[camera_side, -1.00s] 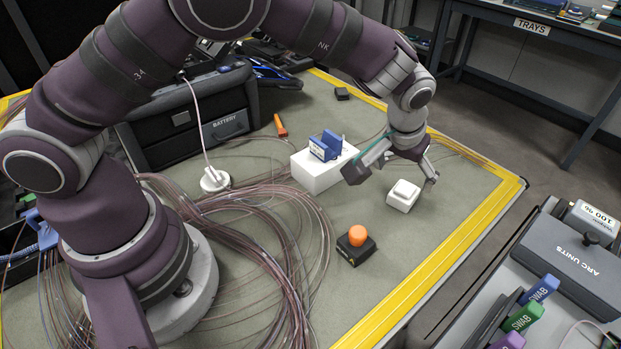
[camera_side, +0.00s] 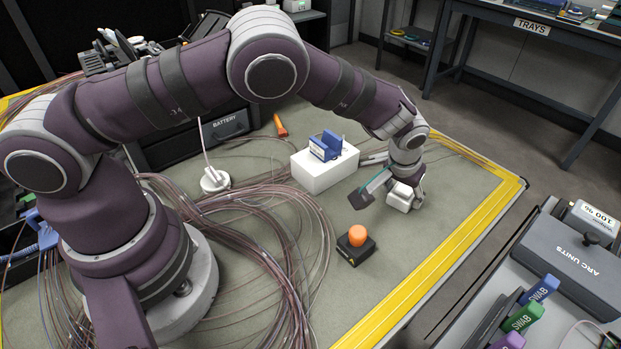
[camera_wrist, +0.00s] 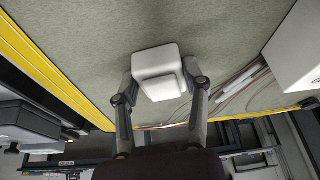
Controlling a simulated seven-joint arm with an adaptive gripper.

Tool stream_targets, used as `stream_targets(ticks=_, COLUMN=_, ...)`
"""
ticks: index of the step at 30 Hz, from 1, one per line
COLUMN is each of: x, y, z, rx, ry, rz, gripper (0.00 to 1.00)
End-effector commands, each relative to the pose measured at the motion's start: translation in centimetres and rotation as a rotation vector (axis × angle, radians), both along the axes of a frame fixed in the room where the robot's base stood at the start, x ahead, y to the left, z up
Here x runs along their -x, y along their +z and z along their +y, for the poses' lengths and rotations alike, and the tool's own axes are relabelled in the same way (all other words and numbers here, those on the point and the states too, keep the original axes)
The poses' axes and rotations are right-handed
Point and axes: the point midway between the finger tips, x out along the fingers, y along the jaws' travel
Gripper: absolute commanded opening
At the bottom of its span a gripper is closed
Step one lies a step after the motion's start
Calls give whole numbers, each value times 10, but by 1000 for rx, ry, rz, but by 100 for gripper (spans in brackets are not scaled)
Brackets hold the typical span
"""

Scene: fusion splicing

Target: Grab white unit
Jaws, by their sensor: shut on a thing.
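The white unit (camera_side: 399,197) is a small rounded white box on the green-grey mat, near the right yellow edge. My gripper (camera_side: 404,188) is down over it from above, and part of the unit is hidden behind the gripper. In the wrist view the white unit (camera_wrist: 158,72) sits between my two fingers, one on each side. My gripper (camera_wrist: 160,90) is shut on it. The unit appears to rest on the mat; I see no clear gap beneath it.
A white block (camera_side: 325,173) with a blue holder (camera_side: 326,146) stands left of my gripper. A black box with an orange knob (camera_side: 358,236) is in front. Cables (camera_side: 270,225) spread over the mat's left. Yellow edging (camera_side: 462,232) bounds the mat at right.

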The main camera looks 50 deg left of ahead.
Motion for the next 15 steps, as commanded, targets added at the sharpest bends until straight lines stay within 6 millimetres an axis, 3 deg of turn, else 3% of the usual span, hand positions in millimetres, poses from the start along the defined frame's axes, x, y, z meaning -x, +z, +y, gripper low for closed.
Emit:
stream_targets(ticks=1, x=0, y=0, z=0, rx=0, ry=0, rz=0, gripper=29)
stream_targets(ticks=6, x=0, y=0, z=0, rx=0, ry=0, rz=0, gripper=9)
stream_targets(ticks=15, x=0, y=6, z=0, rx=1, ry=0, rz=0, gripper=9)
